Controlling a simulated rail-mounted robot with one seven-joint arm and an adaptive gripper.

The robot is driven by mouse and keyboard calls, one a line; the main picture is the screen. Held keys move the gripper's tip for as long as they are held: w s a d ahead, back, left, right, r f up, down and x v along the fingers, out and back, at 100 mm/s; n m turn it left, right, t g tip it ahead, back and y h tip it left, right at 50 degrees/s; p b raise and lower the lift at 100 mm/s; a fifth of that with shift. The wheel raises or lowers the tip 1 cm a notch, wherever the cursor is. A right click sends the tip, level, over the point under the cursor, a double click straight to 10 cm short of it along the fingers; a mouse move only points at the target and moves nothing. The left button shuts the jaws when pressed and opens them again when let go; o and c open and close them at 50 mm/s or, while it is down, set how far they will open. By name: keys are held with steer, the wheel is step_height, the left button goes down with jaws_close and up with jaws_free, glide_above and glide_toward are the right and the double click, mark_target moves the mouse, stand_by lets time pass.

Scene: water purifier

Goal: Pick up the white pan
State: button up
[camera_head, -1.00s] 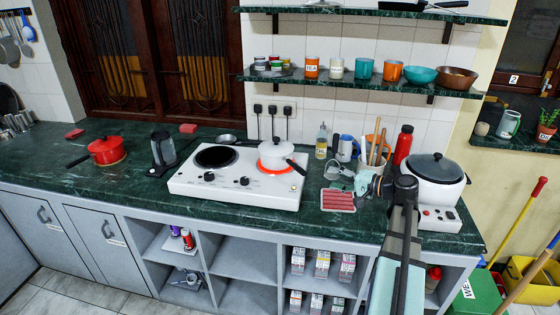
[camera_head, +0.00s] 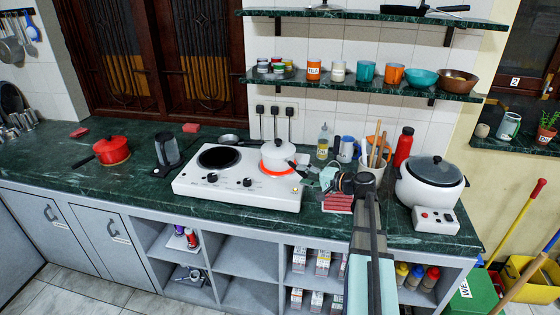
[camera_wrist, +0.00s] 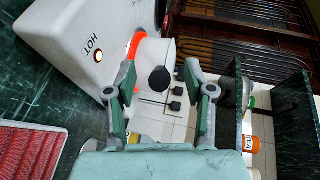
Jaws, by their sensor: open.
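The white pan (camera_head: 278,155) sits upright on the red-glowing right burner of the white stove (camera_head: 232,186). Its dark handle (camera_head: 298,163) points right and towards the front. My gripper (camera_head: 305,169) is just right of the pan, close to the handle's end. In the wrist view the white pan (camera_wrist: 153,59) shows beyond my open gripper (camera_wrist: 160,80). The round black end of the handle (camera_wrist: 159,80) lies between the two spread fingers, with visible gaps on both sides. Nothing is held.
A striped red item (camera_head: 338,203) lies under my arm. A utensil pot (camera_head: 371,175), an oil bottle (camera_head: 323,142) and a rice cooker (camera_head: 430,180) stand to the right. A red pan (camera_head: 112,151) and a kettle (camera_head: 166,150) stand left. Shelves (camera_head: 365,82) hang above.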

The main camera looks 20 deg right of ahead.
steer(key=shift+w+a+f, duration=0.1)
steer(key=shift+w+a, duration=0.1)
steer(key=shift+w, duration=0.2)
jaws_close()
steer(key=shift+r, duration=0.3)
